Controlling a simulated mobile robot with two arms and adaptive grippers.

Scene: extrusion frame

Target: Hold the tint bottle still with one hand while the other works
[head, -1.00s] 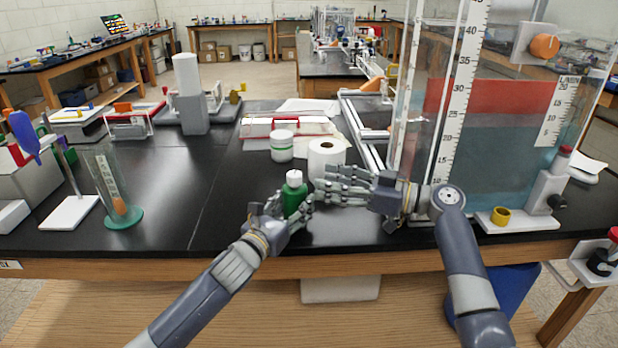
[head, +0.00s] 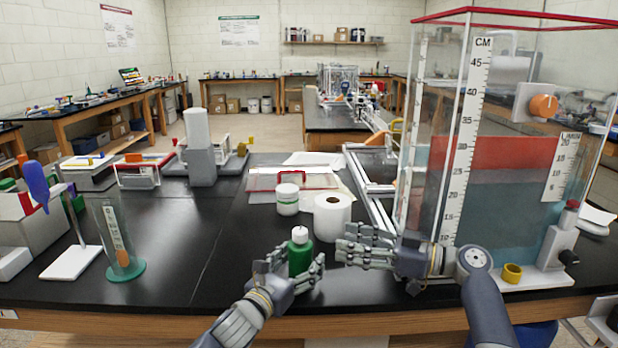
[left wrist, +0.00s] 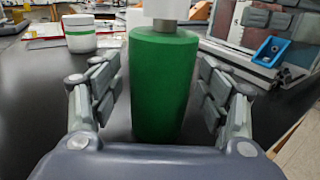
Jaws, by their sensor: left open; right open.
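The tint bottle (head: 299,256) is green with a white cap and stands upright on the black bench top near its front edge. My left gripper (head: 289,272) is open, with its fingers on either side of the bottle. In the left wrist view the bottle (left wrist: 160,85) stands between the spread fingers (left wrist: 158,105), with a visible gap on each side. My right gripper (head: 352,246) is open and empty, to the right of the bottle, with its fingers pointing left toward it and apart from it.
A white jar with a green band (head: 287,199) and a white paper roll (head: 332,218) stand behind the bottle. A large clear tank (head: 468,190) with rulers stands at right. A graduated cylinder (head: 118,240) stands at left. The bench between cylinder and bottle is clear.

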